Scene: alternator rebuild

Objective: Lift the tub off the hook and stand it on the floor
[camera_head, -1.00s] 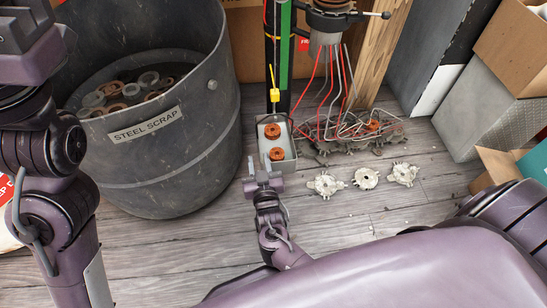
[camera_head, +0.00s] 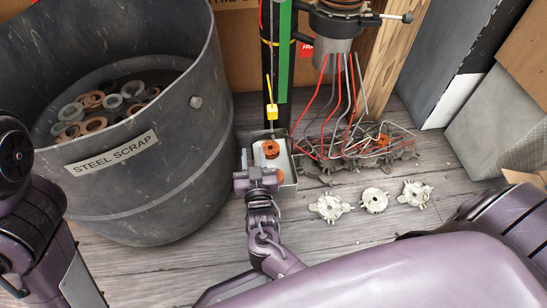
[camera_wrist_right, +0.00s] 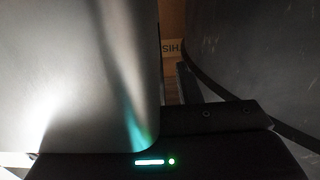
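The tub (camera_head: 290,178) is a small pale metal box holding orange-copper coils. It hangs or rests below a yellow hook block (camera_head: 272,113) on a thin line beside the dark post. In the right wrist view a large grey wall, likely the tub (camera_wrist_right: 75,70), fills the left side. My right gripper (camera_head: 255,172) is at the tub's near left corner and covers part of it. Its fingers are largely hidden, so I cannot tell whether they grip the wall. My left arm shows at the left edge, but its gripper is out of view.
A large grey bin (camera_head: 165,185) labelled STEEL SCRAP stands close left of the tub. Wires and dark parts (camera_head: 365,145) lie to the right under a hanging unit (camera_head: 333,30). Several pale castings (camera_head: 374,200) lie on the floor. Wooden floor (camera_head: 185,262) is bare in front of the bin.

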